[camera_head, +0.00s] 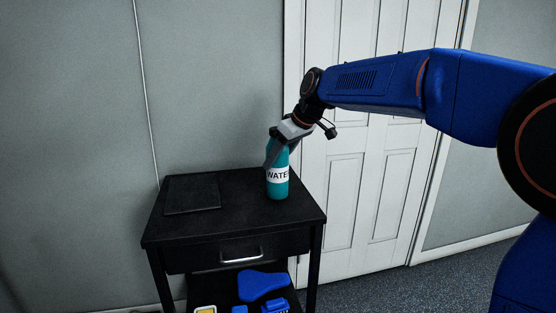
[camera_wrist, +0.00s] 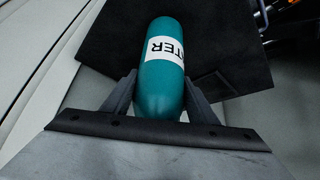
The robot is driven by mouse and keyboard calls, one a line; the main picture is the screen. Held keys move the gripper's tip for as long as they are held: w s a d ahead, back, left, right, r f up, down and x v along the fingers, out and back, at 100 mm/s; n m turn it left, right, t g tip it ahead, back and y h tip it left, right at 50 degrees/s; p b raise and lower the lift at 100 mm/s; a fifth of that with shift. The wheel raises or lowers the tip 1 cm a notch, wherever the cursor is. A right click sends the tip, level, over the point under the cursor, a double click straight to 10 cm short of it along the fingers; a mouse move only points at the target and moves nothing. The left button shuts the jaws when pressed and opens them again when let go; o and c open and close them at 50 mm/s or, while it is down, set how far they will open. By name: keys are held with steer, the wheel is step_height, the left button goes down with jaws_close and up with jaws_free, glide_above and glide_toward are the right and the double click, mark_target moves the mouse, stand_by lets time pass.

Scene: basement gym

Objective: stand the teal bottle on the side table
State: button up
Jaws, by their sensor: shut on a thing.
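The teal bottle (camera_head: 278,186) with a white label reading "WATE" is upright at the right part of the black side table (camera_head: 240,222). Its base appears to touch the tabletop. My gripper (camera_head: 276,150) comes down from the upper right and is shut on the upper part of the bottle. In the wrist view the bottle (camera_wrist: 163,85) lies between the two fingers of my gripper (camera_wrist: 160,95), with the dark tabletop (camera_wrist: 240,50) beyond it. The bottle's top is partly hidden by the gripper in the head view.
A flat black item (camera_head: 192,194) lies on the table's left part. The table has a drawer with a metal handle (camera_head: 242,256), and blue things (camera_head: 262,284) sit on the shelf below. A grey wall and a white door (camera_head: 355,200) stand behind.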

steer(key=shift+f, duration=0.35)
steer(key=o, duration=1.1)
steer(key=v, duration=1.2)
steer(key=s+d+f+m+h, duration=0.1)
steer(key=s+d+f+m, duration=0.2)
steer(key=s+d, duration=0.55)
steer(key=s+d+f+m+h, duration=0.2)
steer(key=s+d+f+m, duration=0.2)
steer(key=s+d+f, duration=0.5)
steer(key=s+d+f+m+t+h, duration=0.1)
steer(key=s+d+f+m, duration=0.3)
steer(key=s+d+f, duration=0.5)
steer(key=s+f+h, duration=0.1)
steer(key=s+f, duration=0.5)
steer(key=s, duration=0.3)
steer(key=shift+s+d, duration=0.25)
steer(key=shift+d, duration=0.15)
